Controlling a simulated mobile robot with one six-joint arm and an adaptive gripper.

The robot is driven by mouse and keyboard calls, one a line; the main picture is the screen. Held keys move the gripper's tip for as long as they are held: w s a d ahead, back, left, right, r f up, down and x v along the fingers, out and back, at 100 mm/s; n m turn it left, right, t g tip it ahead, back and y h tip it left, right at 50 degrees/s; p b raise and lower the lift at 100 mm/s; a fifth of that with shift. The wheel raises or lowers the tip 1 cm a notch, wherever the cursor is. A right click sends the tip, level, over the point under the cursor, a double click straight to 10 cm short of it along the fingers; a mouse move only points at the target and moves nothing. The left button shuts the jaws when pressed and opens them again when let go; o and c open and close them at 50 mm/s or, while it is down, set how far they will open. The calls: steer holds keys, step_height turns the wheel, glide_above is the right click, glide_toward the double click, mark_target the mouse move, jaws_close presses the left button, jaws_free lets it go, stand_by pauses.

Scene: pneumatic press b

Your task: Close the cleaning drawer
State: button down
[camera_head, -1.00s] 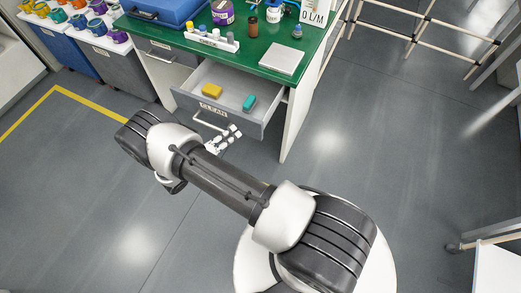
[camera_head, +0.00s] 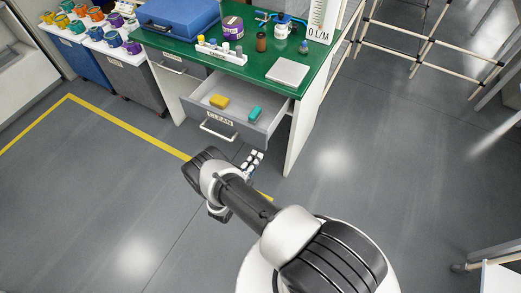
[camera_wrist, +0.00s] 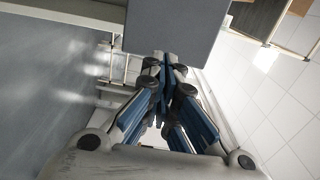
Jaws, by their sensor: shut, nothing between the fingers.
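The cleaning drawer (camera_head: 235,122), grey with a white CLEAN label, stands pulled out under the green-topped bench in the head view. A yellow block (camera_head: 219,101) and a teal block (camera_head: 254,113) lie inside it. Its bar handle (camera_head: 217,131) is on the left part of the front. My gripper (camera_head: 256,158) is low and in front of the drawer's right end, clear of the handle. In the wrist view my gripper (camera_wrist: 165,60) is shut and empty, its tips at the lower edge of a grey panel (camera_wrist: 175,28) that looks like the drawer front. Contact cannot be told.
The green bench top (camera_head: 262,72) carries a blue case (camera_head: 178,16), a bottle rack (camera_head: 221,51) and a grey plate (camera_head: 288,72). A white bench leg (camera_head: 304,125) stands right of the drawer.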

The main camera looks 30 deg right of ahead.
mark_target(264, 144)
steer(key=shift+x, duration=2.3)
